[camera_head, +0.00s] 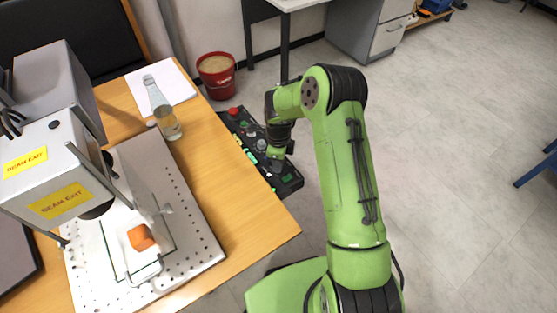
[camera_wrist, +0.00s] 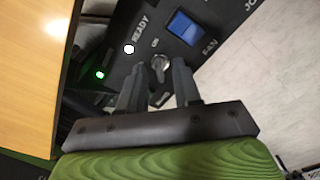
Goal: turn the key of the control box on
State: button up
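The black control box (camera_head: 291,181) lies along the right edge of the wooden table, and its panel also fills much of the wrist view (camera_wrist: 122,22). The silver key (camera_wrist: 160,62) stands in the panel below a small "ON" label. My gripper (camera_head: 277,160) is over the box and hides the key in the head view. In the wrist view my gripper (camera_wrist: 159,70) is open, with one finger on each side of the key. I see gaps beside the key; whether either finger touches it I cannot tell.
A blue FAN switch (camera_wrist: 185,27), a white READY lamp (camera_wrist: 129,48) and a green light (camera_wrist: 99,74) are near the key. A red emergency button (camera_head: 233,112) is at the box's far end. A bottle (camera_head: 163,112) and laser machine (camera_head: 60,165) stand left.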

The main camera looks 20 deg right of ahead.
notch_tip(320, 180, up, 16)
jog(key=p, duration=0.4)
jog(key=shift+f, duration=0.15)
